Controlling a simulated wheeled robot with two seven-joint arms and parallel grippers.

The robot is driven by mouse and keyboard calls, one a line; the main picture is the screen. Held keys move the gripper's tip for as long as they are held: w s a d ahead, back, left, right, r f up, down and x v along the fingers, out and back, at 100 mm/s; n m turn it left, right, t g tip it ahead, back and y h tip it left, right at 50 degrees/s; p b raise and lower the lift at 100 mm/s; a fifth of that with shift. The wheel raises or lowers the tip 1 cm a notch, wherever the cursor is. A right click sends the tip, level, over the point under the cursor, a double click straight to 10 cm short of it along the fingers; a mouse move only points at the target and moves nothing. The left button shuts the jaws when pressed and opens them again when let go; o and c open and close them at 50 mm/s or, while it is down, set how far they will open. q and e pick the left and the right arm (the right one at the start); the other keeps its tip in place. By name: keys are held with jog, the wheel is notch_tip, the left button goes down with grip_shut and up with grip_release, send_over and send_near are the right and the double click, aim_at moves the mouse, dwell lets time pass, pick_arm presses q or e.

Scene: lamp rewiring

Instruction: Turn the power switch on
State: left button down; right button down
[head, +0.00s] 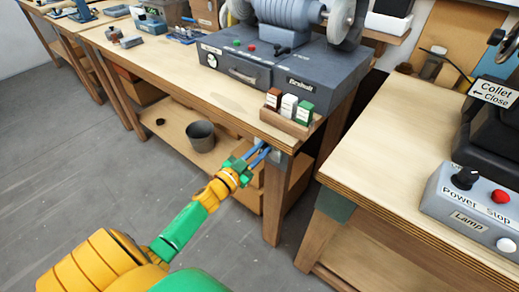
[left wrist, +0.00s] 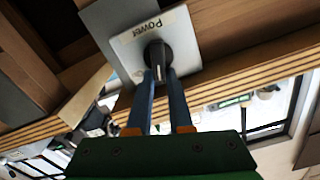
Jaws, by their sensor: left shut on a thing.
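The power switch is a black knob (left wrist: 157,54) on a pale plate (left wrist: 124,45) labelled "Power". In the left wrist view the plate is fixed at the wooden bench edge. My left gripper (left wrist: 162,73) has its two blue fingers shut on the knob. In the head view my left gripper (head: 262,153) reaches in from the lower left to just below the bench's front edge, near its corner leg. There the knob is too small or hidden to make out. My right gripper is in neither view.
A grey bench grinder (head: 284,62) stands on the wooden bench (head: 175,70). A small rack of boxes (head: 288,122) sits at its corner. Another bench (head: 400,185) at right bears a control box (head: 470,212) marked Power, Stop and Lamp. A bucket (head: 201,136) stands on the lower shelf.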

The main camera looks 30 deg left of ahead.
pick_arm(q)
jog(key=m+b, duration=0.1)
jog(key=m, duration=0.3)
jog(key=d+f+m+b, duration=0.1)
jog(key=m, duration=0.3)
jog(key=f+m+b, duration=0.1)
jog(key=m, duration=0.3)
jog(key=shift+s+d+f, duration=0.1)
jog(key=shift+d, duration=0.1)
jog(key=shift+m, duration=1.1)
jog(key=shift+b, duration=0.3)
jog(key=c, duration=0.8)
grip_release()
jog(key=shift+a, duration=0.15)
